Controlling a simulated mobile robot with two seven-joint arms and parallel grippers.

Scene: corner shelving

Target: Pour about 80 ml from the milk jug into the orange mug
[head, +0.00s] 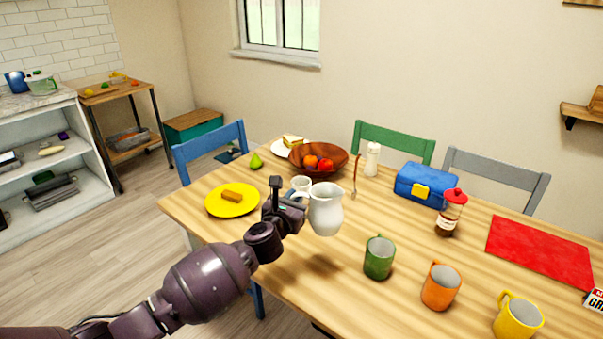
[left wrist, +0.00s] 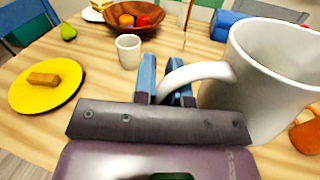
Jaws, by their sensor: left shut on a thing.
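The white milk jug (head: 326,210) is upright at my left gripper, over the left half of the table. My left gripper (head: 285,195) is shut on the jug's handle. In the left wrist view the fingers (left wrist: 166,82) close around the handle (left wrist: 198,72), and the jug's body (left wrist: 262,85) fills the right side. I cannot tell whether the jug's base touches the table. The orange mug (head: 441,288) stands upright on the table to the right of the jug, between a green mug and a yellow mug. The milk inside the jug is hidden. My right gripper is not in view.
The green mug (head: 379,257) stands between jug and orange mug; the yellow mug (head: 518,317) is to the right. A small white cup (head: 300,186), a yellow plate (head: 232,200) and a wooden fruit bowl (head: 336,164) are near the jug. A syrup bottle (head: 450,214) stands behind the mugs.

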